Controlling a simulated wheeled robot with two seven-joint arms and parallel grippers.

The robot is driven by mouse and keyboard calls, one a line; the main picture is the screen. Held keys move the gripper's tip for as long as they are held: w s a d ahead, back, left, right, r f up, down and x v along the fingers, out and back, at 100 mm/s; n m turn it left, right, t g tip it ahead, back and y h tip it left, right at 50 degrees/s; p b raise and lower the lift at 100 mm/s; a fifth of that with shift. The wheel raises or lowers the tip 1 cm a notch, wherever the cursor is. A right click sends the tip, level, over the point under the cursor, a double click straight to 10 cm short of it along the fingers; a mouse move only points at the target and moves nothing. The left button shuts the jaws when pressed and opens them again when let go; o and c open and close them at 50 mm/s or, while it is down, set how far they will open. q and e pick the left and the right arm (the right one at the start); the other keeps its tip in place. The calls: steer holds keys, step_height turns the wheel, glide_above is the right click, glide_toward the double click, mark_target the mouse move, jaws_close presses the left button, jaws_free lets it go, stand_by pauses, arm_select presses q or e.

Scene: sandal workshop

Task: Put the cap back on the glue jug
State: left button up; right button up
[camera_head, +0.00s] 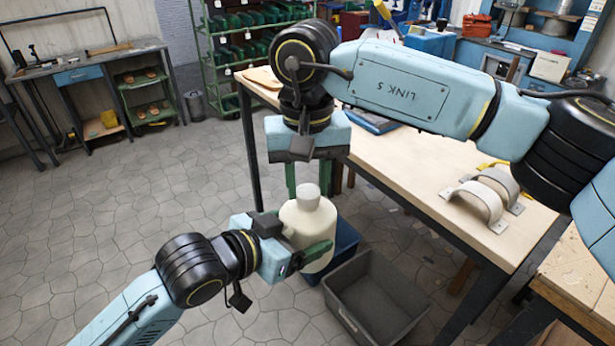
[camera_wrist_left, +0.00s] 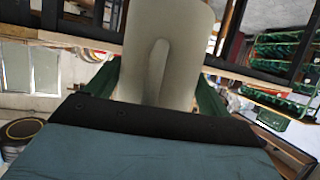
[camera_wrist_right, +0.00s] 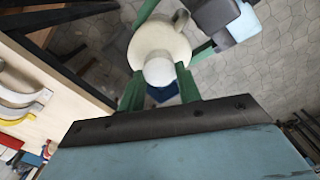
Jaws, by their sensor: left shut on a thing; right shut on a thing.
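The cream glue jug (camera_head: 306,222) is upright, held in the air above the floor beside the bench. My left gripper (camera_head: 318,250) is shut on its body from the side; the left wrist view shows the jug (camera_wrist_left: 160,50) and its moulded handle between the green fingers. The whitish cap (camera_head: 308,192) is at the jug's top, and my right gripper (camera_head: 308,180) is shut on it from above. In the right wrist view the cap (camera_wrist_right: 159,72) sits between the green fingers, over the jug's top (camera_wrist_right: 160,40). I cannot tell whether it is seated or just above the neck.
The wooden workbench (camera_head: 410,165) is close to the right, with curved metal pieces (camera_head: 480,198) on it. A grey crate (camera_head: 375,295) and a blue bin (camera_head: 346,238) stand on the floor below the jug. The floor to the left is clear.

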steer(key=shift+f, duration=0.25)
